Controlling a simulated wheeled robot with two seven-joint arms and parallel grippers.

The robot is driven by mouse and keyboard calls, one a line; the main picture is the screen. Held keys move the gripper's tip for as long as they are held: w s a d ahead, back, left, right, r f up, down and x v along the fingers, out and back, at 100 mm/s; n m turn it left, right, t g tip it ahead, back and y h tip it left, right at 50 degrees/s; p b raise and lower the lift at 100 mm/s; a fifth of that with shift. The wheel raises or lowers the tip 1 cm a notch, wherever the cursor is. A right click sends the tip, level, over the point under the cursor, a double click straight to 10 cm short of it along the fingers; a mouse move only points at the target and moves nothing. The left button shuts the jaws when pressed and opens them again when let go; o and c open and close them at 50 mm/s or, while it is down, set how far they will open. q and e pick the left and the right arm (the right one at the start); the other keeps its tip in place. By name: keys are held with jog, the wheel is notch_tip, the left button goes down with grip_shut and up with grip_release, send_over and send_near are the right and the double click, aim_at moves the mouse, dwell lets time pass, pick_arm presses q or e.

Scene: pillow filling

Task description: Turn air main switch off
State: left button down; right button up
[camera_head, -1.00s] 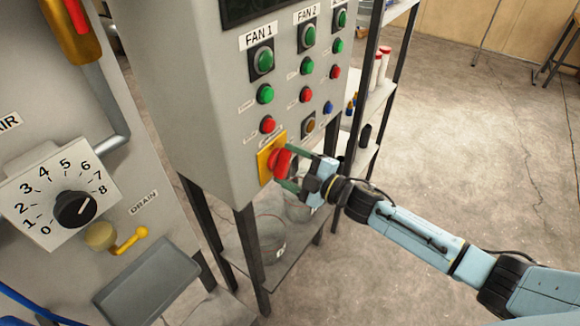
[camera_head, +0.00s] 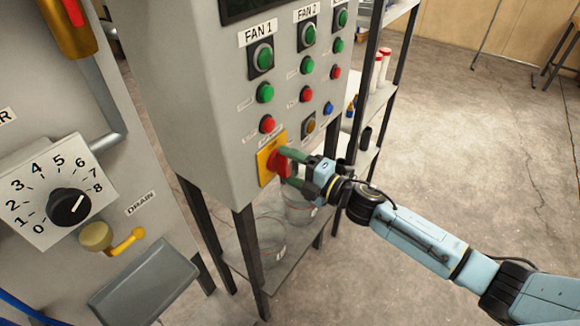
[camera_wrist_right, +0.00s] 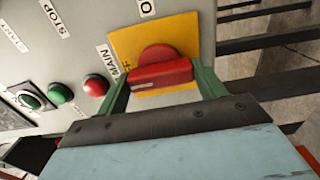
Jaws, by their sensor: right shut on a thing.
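The main switch (camera_head: 278,163) is a red rotary handle on a yellow square plate (camera_head: 265,165), low on the front of the grey control panel. In the right wrist view the red handle (camera_wrist_right: 160,75) lies between the two green fingers, with the yellow plate (camera_wrist_right: 187,35) behind it and a label reading MAIN beside it. My right gripper (camera_head: 291,168) is shut on the red handle, one finger on each side. It also shows in the right wrist view (camera_wrist_right: 163,88). My left gripper is not in view.
The control panel (camera_head: 215,110) carries green, red, blue and amber buttons above the switch. At left stands a grey unit with a numbered dial (camera_head: 70,207) and a yellow drain lever (camera_head: 127,241). Shelving (camera_head: 372,110) stands behind the panel.

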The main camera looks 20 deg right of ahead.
dwell(0.3)
jog(key=o, duration=1)
jog(key=b+v, duration=0.1)
jog(key=v, duration=1.2)
jog(key=shift+s+d, duration=0.15)
